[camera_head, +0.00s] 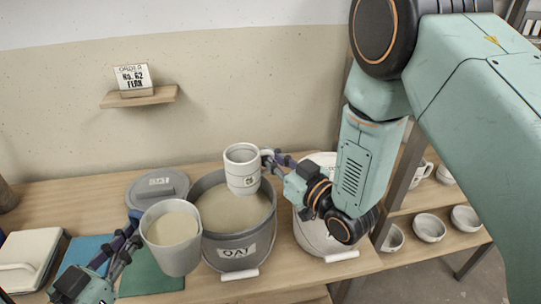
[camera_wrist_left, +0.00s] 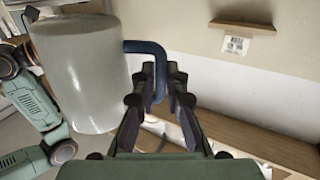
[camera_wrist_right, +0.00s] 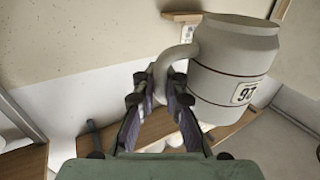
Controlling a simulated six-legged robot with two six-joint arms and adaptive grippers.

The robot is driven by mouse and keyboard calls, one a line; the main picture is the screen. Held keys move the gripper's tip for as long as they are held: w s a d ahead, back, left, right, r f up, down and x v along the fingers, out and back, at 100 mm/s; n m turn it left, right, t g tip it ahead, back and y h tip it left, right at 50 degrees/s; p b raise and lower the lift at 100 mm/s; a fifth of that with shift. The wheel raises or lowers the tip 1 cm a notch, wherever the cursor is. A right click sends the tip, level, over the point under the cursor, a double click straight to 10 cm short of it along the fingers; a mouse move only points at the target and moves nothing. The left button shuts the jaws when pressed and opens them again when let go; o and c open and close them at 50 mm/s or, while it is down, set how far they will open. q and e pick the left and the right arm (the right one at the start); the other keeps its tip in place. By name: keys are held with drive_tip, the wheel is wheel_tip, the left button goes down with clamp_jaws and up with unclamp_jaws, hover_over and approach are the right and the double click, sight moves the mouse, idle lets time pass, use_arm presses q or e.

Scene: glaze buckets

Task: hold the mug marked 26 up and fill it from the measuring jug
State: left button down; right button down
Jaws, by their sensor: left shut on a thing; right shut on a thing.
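The measuring jug (camera_head: 173,254), grey and filled with beige glaze, is nearly upright at the left side of the OAT bucket. My left gripper (camera_head: 130,236) is shut on its blue handle, which also shows in the left wrist view (camera_wrist_left: 150,48). The pale mug (camera_head: 243,176) is held upright above the open OAT bucket (camera_head: 236,246), to the right of the jug and apart from it. My right gripper (camera_head: 273,162) is shut on the mug's handle. In the right wrist view the mug's label (camera_wrist_right: 245,92) appears upside down and fits 26. I cannot make out any glaze inside the mug.
A grey lid (camera_head: 157,188) lies behind the jug. A second white bucket (camera_head: 312,236) stands right of the OAT bucket, partly behind my right arm. Bowls (camera_head: 429,227) sit on the right shelf. An order card (camera_head: 132,79) stands on the wall shelf.

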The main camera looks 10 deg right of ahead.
sight(129, 215)
use_arm(q)
drive_tip(key=shift+r, duration=0.15)
drive_tip(key=shift+h, duration=0.4)
drive_tip(key=w+r, duration=0.1)
drive_tip(key=d+r, duration=0.1)
drive_tip(key=w+r, duration=0.1)
drive_tip(key=r, duration=0.1)
drive_tip(key=shift+w+d, duration=0.25)
drive_tip(key=shift+w, duration=0.1)
drive_tip(key=w+d+r+m+g+h, duration=0.1)
drive_tip(key=w+d+r+g+h, duration=0.1)
drive_tip(key=w+d+r, duration=0.2)
drive_tip(key=w+d+r+m+g+h, duration=0.2)
drive_tip(key=w+d+r, duration=0.2)
drive_tip(key=w+r, duration=0.6)
drive_tip(key=w, duration=0.6)
drive_tip(key=shift+w+r, duration=0.15)
drive_tip(key=shift+r, duration=0.05)
drive_tip(key=shift+d+f, duration=0.15)
